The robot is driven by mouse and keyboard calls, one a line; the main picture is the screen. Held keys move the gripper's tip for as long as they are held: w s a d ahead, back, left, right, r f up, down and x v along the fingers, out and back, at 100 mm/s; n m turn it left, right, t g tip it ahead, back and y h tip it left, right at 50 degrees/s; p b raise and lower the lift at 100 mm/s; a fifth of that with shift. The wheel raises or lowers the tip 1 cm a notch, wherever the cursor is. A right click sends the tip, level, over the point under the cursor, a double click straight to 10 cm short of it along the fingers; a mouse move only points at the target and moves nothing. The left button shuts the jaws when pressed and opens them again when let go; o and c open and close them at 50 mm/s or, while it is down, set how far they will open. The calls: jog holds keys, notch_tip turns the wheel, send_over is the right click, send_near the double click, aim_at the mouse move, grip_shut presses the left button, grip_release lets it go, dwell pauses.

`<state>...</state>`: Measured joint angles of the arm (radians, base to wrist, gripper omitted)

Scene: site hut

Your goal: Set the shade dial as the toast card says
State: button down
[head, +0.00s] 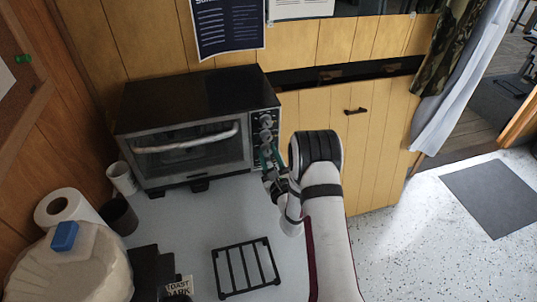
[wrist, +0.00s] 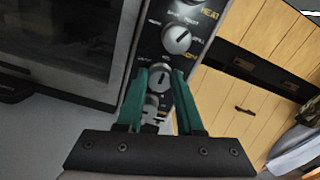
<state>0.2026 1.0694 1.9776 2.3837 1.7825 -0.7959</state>
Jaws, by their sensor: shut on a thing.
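The toaster oven (head: 190,95) stands against the wood wall, with a column of round dials on its right-hand panel. My gripper (head: 268,160) is at that panel. In the wrist view its teal fingers (wrist: 160,75) are shut on a silver dial (wrist: 159,80), one on each side, with a dark pointer line running roughly upright. Another dial (wrist: 176,39) sits above it, clear of the fingers. I cannot read the held dial's label or scale.
A black wire rack (head: 245,268) lies on the grey counter. A mug (head: 122,178), a dark cup (head: 119,216), a paper roll (head: 68,208) and a bag with a blue clip (head: 64,236) stand at left. Open floor lies to the right.

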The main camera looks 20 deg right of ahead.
jog(key=shift+m, duration=0.4)
jog(key=m, duration=0.5)
jog(key=shift+d+m, duration=0.1)
jog(key=shift+m, duration=0.2)
jog(key=m, duration=0.5)
jog(key=shift+d, duration=0.1)
jog(key=shift+m, duration=0.4)
jog(key=c, duration=0.5)
grip_release()
jog(key=shift+c, duration=0.2)
jog(key=shift+s, duration=0.1)
